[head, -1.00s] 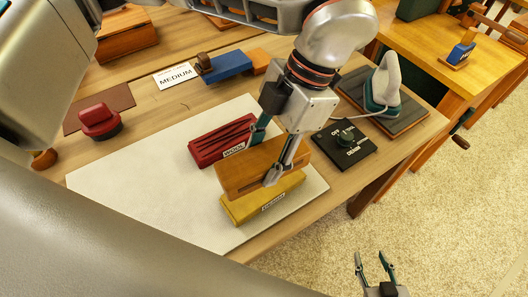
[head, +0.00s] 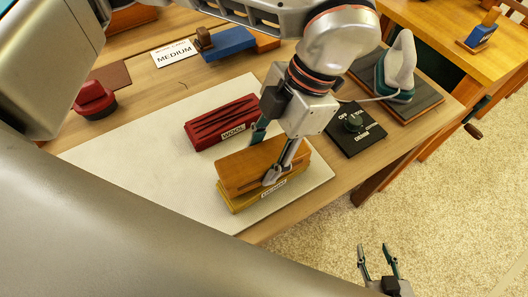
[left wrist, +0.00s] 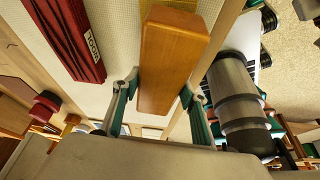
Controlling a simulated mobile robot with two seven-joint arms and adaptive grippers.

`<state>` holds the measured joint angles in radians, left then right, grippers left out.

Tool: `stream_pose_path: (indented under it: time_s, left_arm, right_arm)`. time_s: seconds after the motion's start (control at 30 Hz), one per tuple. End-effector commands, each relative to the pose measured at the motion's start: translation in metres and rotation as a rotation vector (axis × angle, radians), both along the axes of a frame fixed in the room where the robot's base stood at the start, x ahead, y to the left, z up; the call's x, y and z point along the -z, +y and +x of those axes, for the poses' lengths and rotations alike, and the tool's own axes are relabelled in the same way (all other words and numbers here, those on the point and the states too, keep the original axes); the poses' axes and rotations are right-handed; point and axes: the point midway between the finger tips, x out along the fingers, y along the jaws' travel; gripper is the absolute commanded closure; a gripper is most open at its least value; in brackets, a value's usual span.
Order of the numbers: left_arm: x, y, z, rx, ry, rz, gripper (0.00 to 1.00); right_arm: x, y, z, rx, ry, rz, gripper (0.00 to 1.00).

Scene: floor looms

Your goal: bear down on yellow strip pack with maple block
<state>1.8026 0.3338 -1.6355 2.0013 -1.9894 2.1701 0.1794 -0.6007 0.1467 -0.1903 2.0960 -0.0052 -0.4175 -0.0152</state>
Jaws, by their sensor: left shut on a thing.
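The maple block (head: 250,166) is an orange-brown wooden bar; it also shows in the left wrist view (left wrist: 172,60). My left gripper (head: 265,154) is shut on it, one finger on each long side. The block lies lengthwise over the yellow strip pack (head: 240,206) and looks in contact with its top, though I cannot tell how hard it presses. The pack lies on the pale mat, its labelled front side showing and most of its top hidden. My right gripper (head: 379,265) is open and empty over the carpet.
A red WOOL pack (head: 222,122) lies just behind on the pale mat (head: 130,165). A dark dial panel (head: 355,128) and an iron (head: 398,68) on its board stand to the right. A red-handled stamp (head: 95,100), MEDIUM card (head: 174,54) and blue block (head: 228,43) are farther back.

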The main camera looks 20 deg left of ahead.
Motion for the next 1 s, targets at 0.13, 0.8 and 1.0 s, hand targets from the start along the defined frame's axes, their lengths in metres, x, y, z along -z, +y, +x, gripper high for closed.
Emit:
stream_pose_path:
  time_s: [0.13,0.8,1.0]
  left_arm:
    - [0.000,0.000,0.000,0.000,0.000,0.000,0.90]
    - [0.007,0.000,0.000,0.000,0.001,0.001,0.90]
    - [0.010,0.000,0.000,0.000,0.001,0.001,0.90]
  right_arm:
    - [0.002,0.000,-0.001,-0.002,0.004,-0.002,0.60]
    - [0.009,0.001,-0.008,0.002,0.020,0.003,0.60]
    - [0.010,0.002,-0.008,0.005,0.021,0.006,0.60]
